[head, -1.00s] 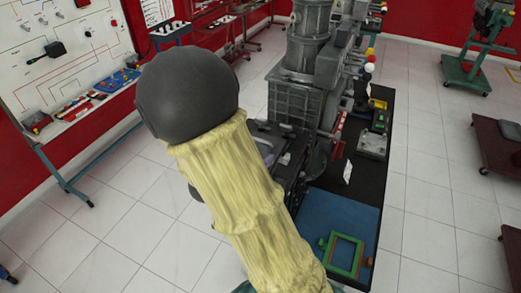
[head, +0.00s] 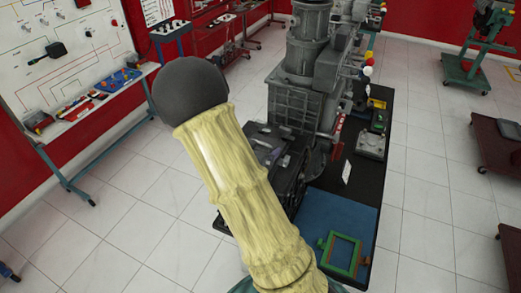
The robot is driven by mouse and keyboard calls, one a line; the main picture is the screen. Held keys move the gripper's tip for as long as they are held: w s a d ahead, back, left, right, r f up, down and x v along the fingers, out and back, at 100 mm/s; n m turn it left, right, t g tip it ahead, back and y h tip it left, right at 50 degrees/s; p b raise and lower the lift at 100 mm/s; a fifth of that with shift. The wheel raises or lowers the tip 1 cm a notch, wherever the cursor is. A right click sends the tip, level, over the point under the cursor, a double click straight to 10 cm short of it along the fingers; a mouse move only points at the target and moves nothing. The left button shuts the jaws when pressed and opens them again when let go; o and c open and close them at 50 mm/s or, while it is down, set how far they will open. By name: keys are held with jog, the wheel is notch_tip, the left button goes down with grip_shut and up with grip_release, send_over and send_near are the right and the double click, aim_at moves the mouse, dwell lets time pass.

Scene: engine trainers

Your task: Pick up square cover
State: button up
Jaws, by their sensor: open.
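A grey, square, plate-like part (head: 371,145) with a small raised middle lies on the dark bench top (head: 366,180), right of the large grey engine. It looks like the square cover, but it is small here and I cannot be sure. My arm, with a pale yellow sleeve and a dark rounded end, crosses the middle of the head view, left of the bench. My gripper does not show; the arm hides what lies beyond it.
The tall grey engine (head: 302,95) stands beside the part. A black box (head: 275,160) is close to my arm. A green frame (head: 343,255) lies on a blue mat (head: 340,215) at the near end.

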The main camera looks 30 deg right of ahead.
jog(key=shift+x, duration=1)
jog(key=shift+r, duration=0.1)
jog(key=c, duration=1.4)
jog(key=shift+c, duration=0.2)
notch_tip(320, 180, up, 10)
jog(key=shift+b, duration=0.3)
